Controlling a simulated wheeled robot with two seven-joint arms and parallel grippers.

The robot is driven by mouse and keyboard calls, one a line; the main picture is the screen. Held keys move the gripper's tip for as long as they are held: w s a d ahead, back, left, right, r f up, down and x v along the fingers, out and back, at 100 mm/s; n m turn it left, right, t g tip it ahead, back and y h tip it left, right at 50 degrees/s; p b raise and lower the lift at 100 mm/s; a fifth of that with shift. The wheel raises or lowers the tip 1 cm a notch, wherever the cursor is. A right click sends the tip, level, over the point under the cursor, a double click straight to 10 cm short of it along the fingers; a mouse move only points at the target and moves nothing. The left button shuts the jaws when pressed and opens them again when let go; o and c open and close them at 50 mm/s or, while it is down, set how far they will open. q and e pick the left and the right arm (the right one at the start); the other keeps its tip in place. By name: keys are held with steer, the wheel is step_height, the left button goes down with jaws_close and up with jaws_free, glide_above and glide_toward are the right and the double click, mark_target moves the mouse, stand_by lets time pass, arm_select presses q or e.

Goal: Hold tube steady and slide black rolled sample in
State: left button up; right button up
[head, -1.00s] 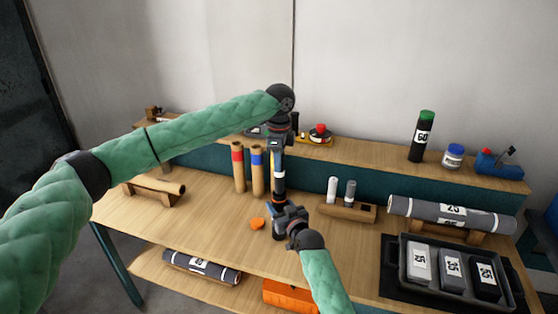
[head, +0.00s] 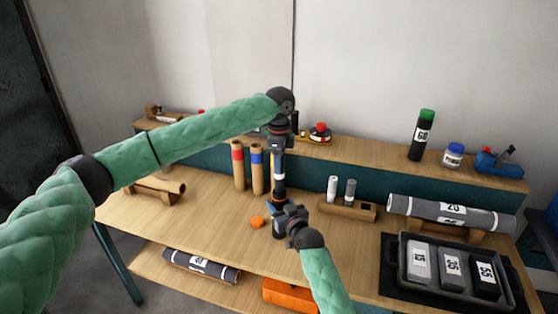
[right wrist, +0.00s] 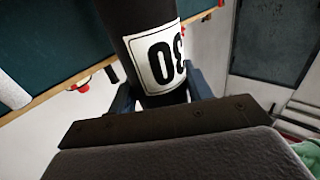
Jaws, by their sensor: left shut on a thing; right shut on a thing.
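My left gripper (head: 279,143) is shut at the top of an upright column, and my right gripper (head: 281,213) is shut lower down on it. Between them shows a slim dark cylinder with a white patch, the black rolled sample (head: 280,192). In the right wrist view the black roll (right wrist: 110,20) carries a white label reading 30, and my right fingers (right wrist: 165,95) close around its lower part. A tan stretch (head: 278,160) above the white patch looks like a tube below my left gripper. I cannot tell how far the roll is inside it.
Two tan tubes with red (head: 238,167) and blue (head: 257,170) bands stand just left. A wooden block (head: 346,208) holds two small cylinders at right. A grey roll (head: 450,212) and black tray (head: 405,278) lie farther right. An orange piece (head: 257,222) lies by my right gripper.

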mark_target(279, 177)
arm_select(q)
steer(key=shift+f, duration=2.7)
steer(key=shift+f, duration=0.2)
steer(key=o, duration=1)
step_height(279, 177, up, 12)
arm_select(e)
steer(key=o, duration=1.1)
